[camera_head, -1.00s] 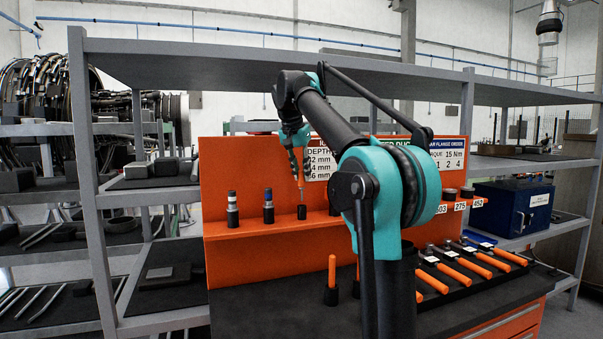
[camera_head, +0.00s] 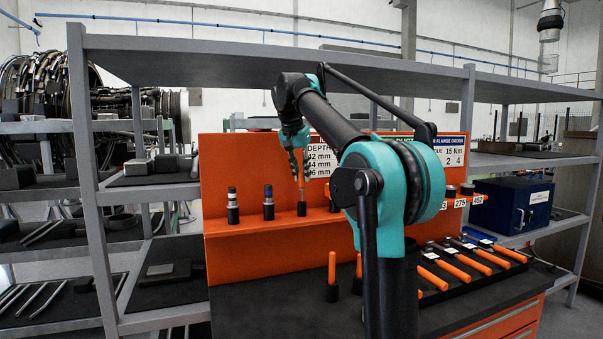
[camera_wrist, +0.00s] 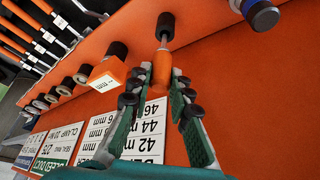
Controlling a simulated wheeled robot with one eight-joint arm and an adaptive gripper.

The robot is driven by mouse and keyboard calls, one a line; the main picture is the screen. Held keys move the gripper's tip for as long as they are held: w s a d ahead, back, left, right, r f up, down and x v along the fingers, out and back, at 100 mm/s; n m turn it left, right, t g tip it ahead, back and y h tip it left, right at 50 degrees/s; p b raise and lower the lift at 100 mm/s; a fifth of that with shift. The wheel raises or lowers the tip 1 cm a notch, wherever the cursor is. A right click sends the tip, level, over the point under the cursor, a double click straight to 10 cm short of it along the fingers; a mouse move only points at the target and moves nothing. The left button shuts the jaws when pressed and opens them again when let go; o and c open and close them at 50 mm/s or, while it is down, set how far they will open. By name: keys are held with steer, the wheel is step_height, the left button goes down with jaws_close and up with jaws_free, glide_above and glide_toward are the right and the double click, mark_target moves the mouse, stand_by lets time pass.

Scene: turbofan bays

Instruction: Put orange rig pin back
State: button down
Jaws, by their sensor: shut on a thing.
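The orange rig pin (camera_wrist: 162,66) has an orange handle and a thin metal shaft. My gripper (camera_head: 300,169) is shut on its handle, and the wrist view shows the handle between the two finger ends (camera_wrist: 157,84). In the head view the pin (camera_head: 301,181) hangs upright over a black holder (camera_head: 302,208) on the orange shelf. In the wrist view the shaft meets the mouth of this holder (camera_wrist: 165,27). I cannot tell how deep the shaft sits.
The orange back panel (camera_head: 250,165) is close behind. Orange-handled tools (camera_head: 462,270) lie on the dark bench (camera_head: 290,315). A grey shelf (camera_head: 270,65) spans overhead.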

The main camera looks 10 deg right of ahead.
mark_target(300, 180)
steer(key=shift+f, duration=2.1)
stand_by(1.0)
steer(key=c, duration=1.3)
jaws_free()
steer(key=shift+v, duration=5.95)
steer(key=shift+s, duration=0.1)
